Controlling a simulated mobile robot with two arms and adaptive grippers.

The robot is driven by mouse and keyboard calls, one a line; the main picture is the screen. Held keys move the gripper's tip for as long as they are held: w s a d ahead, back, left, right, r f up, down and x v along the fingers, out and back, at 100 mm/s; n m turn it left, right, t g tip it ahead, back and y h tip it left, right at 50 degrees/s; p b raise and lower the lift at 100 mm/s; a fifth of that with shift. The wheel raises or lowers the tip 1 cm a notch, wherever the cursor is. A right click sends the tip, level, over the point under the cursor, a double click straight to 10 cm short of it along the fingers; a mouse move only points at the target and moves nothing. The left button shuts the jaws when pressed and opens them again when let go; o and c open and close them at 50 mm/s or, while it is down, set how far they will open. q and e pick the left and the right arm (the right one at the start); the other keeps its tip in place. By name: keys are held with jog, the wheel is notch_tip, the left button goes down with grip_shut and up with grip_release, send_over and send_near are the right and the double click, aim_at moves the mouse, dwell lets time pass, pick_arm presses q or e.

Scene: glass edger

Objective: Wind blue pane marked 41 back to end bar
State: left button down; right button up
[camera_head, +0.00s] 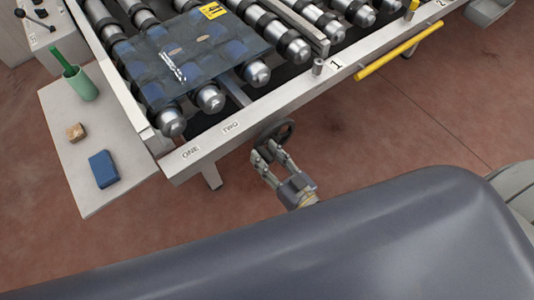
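A dark blue see-through pane (215,52) lies flat across the rollers at the left of the machine. It bears a yellow label (212,11) with dark marks and some white marks; I cannot read a number surely. A dark handwheel (284,128) sits at the front of the frame, below the front rail. My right gripper (268,152) is at the wheel's lower rim, its two fingers apart. I cannot tell whether they clamp the rim or a knob. A metal bar (296,24) runs between rollers right of the pane. My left gripper is not in view.
The front rail (257,115) carries the labels ONE, TWO and 1, and a yellow handle (398,50). A side table (110,140) at left holds a green cup (82,86), a tan block (75,132) and a blue block (103,169). Red floor lies open at right.

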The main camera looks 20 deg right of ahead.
jog(key=shift+w, duration=0.1)
grip_shut()
jog(key=shift+f, duration=0.1)
jog(key=d+f+n+b, duration=0.1)
jog(key=f+n, duration=0.3)
jog(key=n, duration=0.5)
jog(key=w+d+f+n+b, duration=0.1)
jog(key=f+n, duration=0.3)
jog(key=n, duration=0.5)
jog(key=shift+d+f+n+b, duration=0.25)
jog(key=shift+d+b, duration=0.25)
jog(key=shift+d, duration=0.35)
jog(key=shift+w, duration=0.15)
